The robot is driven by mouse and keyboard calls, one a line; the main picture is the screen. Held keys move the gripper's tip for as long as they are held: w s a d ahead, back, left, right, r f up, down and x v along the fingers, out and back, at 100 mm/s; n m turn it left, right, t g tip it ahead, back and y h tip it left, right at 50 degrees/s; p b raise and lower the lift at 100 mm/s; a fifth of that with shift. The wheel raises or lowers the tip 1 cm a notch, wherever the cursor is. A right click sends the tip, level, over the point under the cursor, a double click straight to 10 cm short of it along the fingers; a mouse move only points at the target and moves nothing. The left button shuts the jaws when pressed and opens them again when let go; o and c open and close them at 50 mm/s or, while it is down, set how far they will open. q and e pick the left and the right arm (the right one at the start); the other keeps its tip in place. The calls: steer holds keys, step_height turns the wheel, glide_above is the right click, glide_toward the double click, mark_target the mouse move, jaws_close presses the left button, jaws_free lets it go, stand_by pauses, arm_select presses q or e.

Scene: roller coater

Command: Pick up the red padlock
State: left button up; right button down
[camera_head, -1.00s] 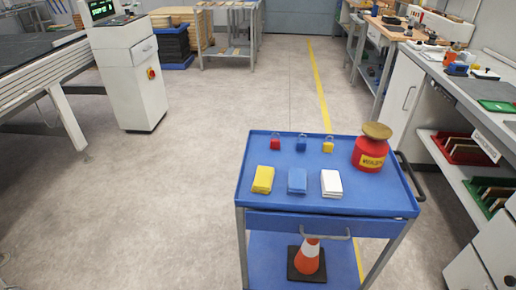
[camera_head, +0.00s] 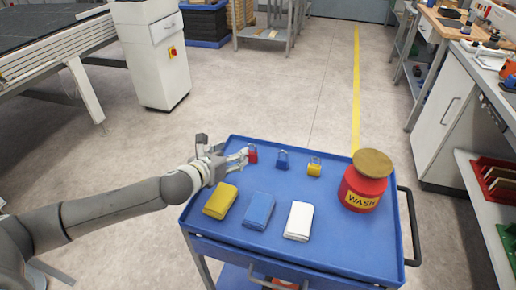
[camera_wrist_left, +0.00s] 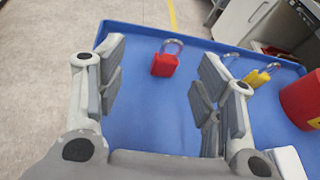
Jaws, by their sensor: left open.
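The red padlock (camera_head: 252,154) stands near the far left corner of the blue cart top (camera_head: 290,240), just beyond my left gripper. My left gripper (camera_head: 240,158) reaches in from the left over the cart's left edge, open and empty. In the left wrist view the red padlock (camera_wrist_left: 165,64) lies ahead, between the two spread fingers (camera_wrist_left: 160,80) and apart from both, its grey shackle pointing away. My right gripper is not in view.
A blue padlock (camera_head: 283,160) and a yellow padlock (camera_head: 314,167) stand to the right. Yellow (camera_head: 220,201), blue (camera_head: 258,211) and white cloths (camera_head: 299,221) lie nearer. A red wash can (camera_head: 363,187) stands at the right. The cart's front right is clear.

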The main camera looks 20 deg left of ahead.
mark_target(252, 152)
arm_select(q)
steer(key=shift+s+d+f+m, duration=0.3)
steer(key=shift+d+f+m, duration=0.05)
steer(key=shift+d+m, duration=0.15)
steer(key=shift+w+d+f, duration=0.1)
steer(key=shift+d+f, duration=0.05)
steer(key=shift+f, duration=0.05)
steer(key=x, duration=0.4)
steer(key=shift+d+x, duration=0.2)
steer(key=shift+x, duration=2.8)
steer(key=shift+d, duration=0.15)
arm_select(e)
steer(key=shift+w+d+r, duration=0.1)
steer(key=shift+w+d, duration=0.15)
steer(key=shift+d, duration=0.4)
arm_select(q)
steer(key=c, duration=1)
steer(key=shift+r, duration=0.15)
steer(key=shift+c, duration=0.2)
